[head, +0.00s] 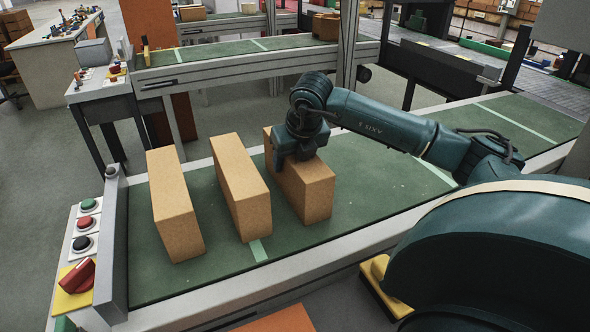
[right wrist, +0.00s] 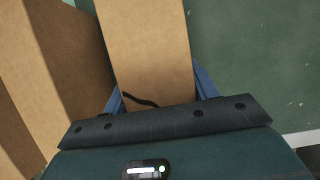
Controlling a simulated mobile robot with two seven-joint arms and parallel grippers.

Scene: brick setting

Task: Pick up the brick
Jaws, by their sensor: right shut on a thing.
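Three tan bricks stand in a row on the green conveyor (head: 370,210). They are the left brick (head: 172,205), the middle brick (head: 240,190) and the right brick (head: 310,190). My right gripper (head: 300,152) is over the top of the right brick and shut on it. In the right wrist view this brick (right wrist: 148,45) lies between the two blue fingers, and the middle brick (right wrist: 65,70) is to its left. My left gripper is not in view.
A control panel with buttons and a red switch (head: 80,275) stands at the conveyor's left end. A metal rail (head: 240,300) runs along the near edge. The belt right of the bricks is clear. Another conveyor (head: 230,55) with boxes lies behind.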

